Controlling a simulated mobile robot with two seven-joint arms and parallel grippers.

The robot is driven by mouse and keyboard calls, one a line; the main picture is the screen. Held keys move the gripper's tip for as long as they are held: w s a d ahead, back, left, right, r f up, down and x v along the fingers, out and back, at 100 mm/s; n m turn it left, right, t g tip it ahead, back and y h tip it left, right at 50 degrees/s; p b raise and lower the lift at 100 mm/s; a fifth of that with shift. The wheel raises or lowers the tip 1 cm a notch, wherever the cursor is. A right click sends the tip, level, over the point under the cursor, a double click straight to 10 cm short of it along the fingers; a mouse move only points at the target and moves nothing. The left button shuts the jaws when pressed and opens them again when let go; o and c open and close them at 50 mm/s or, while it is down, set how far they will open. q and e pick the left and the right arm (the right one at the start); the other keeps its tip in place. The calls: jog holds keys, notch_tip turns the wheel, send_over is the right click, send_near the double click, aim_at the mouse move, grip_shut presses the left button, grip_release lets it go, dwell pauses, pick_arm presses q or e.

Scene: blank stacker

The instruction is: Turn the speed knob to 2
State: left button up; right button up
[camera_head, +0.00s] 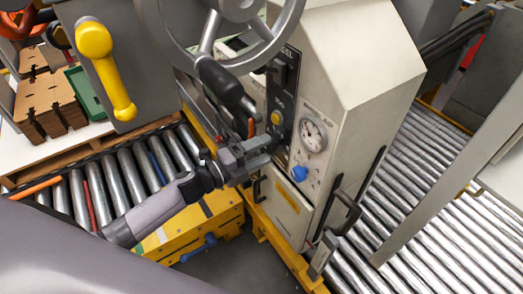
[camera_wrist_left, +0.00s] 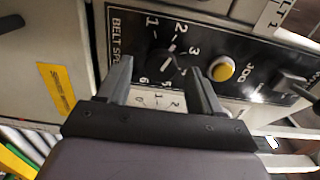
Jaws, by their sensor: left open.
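The belt speed knob (camera_wrist_left: 168,60) is small and black, on a dark panel lettered "BELT SP…" in the left wrist view. White numerals ring it, with 1, 2 and 3 along its upper side and 6 below left. A white line on it points up, roughly toward the 2; its exact setting is hard to read. My left gripper (camera_wrist_left: 163,72) is open, one finger on each side of the knob; I cannot tell whether they touch it. In the head view my left gripper (camera_head: 270,152) is at the machine's front panel, hiding the knob. My right gripper is not in view.
A yellow jog button (camera_wrist_left: 222,69) sits close right of the fingers, with a black lever switch (camera_wrist_left: 294,86) beyond. In the head view a gauge (camera_head: 313,134), a blue knob (camera_head: 300,173) and a large handwheel (camera_head: 272,45) are nearby. Roller conveyors (camera_head: 440,170) flank the machine.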

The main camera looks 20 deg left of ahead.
pick_arm(q)
jog(key=v, duration=0.6)
jog(key=shift+s+a+b, duration=0.2)
jog(key=shift+s+b, duration=0.1)
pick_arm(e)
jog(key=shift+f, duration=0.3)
